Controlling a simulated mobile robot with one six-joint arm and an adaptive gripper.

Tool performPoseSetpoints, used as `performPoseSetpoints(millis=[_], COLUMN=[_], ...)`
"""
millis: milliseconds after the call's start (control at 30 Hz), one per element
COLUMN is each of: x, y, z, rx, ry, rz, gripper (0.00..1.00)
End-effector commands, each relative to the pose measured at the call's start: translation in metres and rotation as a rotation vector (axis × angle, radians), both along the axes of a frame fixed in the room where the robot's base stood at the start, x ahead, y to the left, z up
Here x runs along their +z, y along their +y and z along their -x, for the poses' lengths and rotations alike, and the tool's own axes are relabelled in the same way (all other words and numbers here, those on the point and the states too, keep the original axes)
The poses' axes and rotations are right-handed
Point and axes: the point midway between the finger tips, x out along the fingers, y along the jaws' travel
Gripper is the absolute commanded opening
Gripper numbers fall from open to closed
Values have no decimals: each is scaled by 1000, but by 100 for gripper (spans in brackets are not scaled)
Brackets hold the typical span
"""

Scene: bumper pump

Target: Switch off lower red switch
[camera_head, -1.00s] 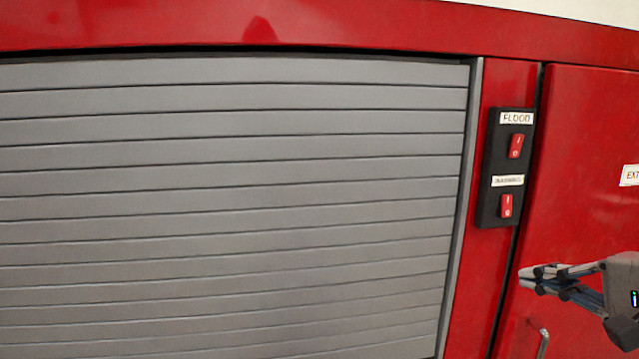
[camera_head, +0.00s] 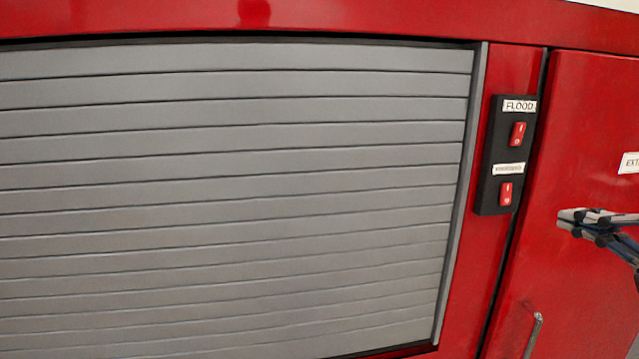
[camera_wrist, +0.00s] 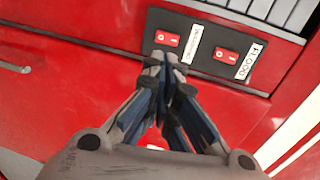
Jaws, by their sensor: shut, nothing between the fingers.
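The lower red switch (camera_head: 506,193) sits on a black switch panel (camera_head: 482,196) on the red body, under a small white label. The upper red switch (camera_head: 518,133) sits above it, under the FLOOD label. My gripper (camera_head: 572,219) is shut and empty, to the right of and a little below the lower switch in the head view. In the wrist view the lower switch (camera_wrist: 167,38) shows just past the tips of my gripper (camera_wrist: 158,60), with the upper switch (camera_wrist: 227,56) to the right. Whether the tips touch the panel cannot be told; the head view shows them apart from the switch.
A grey roller shutter (camera_head: 230,190) fills the left of the head view. A red door (camera_head: 575,120) with an EXT label (camera_head: 629,163) lies right of the panel. A metal handle (camera_head: 533,335) sticks out below.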

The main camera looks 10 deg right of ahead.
Motion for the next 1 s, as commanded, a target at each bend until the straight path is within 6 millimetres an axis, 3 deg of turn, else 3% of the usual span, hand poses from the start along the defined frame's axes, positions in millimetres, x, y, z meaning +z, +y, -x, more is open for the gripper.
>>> performPoseSetpoints(millis=[300,500,700,1000], x=[-10,-15,-17,-17], y=[7,9,9,9], z=[-69,-97,-107,-107], rx=[6,2,-1,-2], ry=[1,1,0,0], rz=[-2,0,0,0], gripper=[0,0,0,0])
